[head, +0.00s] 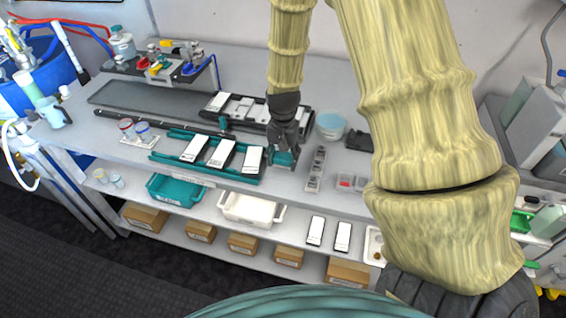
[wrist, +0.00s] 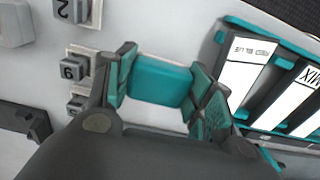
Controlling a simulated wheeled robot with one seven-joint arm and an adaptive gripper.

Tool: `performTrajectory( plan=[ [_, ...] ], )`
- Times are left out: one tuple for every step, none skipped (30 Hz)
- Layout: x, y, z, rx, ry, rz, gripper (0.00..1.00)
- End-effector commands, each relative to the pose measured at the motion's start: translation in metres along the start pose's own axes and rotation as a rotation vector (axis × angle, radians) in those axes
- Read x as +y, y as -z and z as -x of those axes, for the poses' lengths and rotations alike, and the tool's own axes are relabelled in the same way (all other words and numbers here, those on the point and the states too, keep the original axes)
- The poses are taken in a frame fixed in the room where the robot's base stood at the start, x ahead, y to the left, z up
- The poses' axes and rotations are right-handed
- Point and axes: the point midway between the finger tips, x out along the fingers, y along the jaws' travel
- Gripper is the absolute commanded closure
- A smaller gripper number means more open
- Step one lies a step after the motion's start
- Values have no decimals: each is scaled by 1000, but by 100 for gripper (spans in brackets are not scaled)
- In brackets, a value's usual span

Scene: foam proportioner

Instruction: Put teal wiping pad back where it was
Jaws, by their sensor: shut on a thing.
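The teal wiping pad (wrist: 160,80) is a small rounded teal block. It sits between the two teal-lined fingers of my gripper (wrist: 163,98) in the wrist view. In the head view my gripper (head: 283,152) points down over the grey bench, and a bit of the pad (head: 286,159) shows at its fingertips. It is between the teal rack with white cards and the strip of small numbered blocks. I cannot tell whether the pad touches the bench top.
The teal rack (head: 168,157) with white cards lies left of my gripper. The numbered strip (head: 316,168) lies close on the right. A dark tray (head: 243,110) is behind, with a light-blue tub (head: 331,126) beside it. Bins and boxes fill the shelf below.

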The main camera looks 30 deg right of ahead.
Motion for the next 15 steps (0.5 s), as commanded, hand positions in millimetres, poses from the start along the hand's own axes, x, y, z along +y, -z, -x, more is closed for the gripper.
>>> performTrajectory(
  plan=[
    [0, 0, -1, -1, -1, 0, 77],
    [0, 0, -3, -1, -1, 1, 77],
    [0, 0, -6, -1, -1, 1, 77],
    [0, 0, -8, -1, -1, 1, 77],
    [0, 0, -11, -2, -1, 1, 77],
    [0, 0, -14, -2, -1, 1, 77],
    [0, -1, -18, -2, -2, 0, 77],
    [0, 0, -20, -2, -1, 0, 77],
    [0, 0, -23, -1, -1, 0, 77],
    [0, 0, -26, -1, -1, 0, 77],
    [1, 0, -28, -2, -1, 0, 77],
    [1, 0, -30, -2, -1, 0, 77],
    [0, 0, -32, -1, -1, 0, 77],
    [0, 0, -32, -1, -1, 0, 77],
    [0, 0, -34, 0, 0, 0, 77]
  ],
)
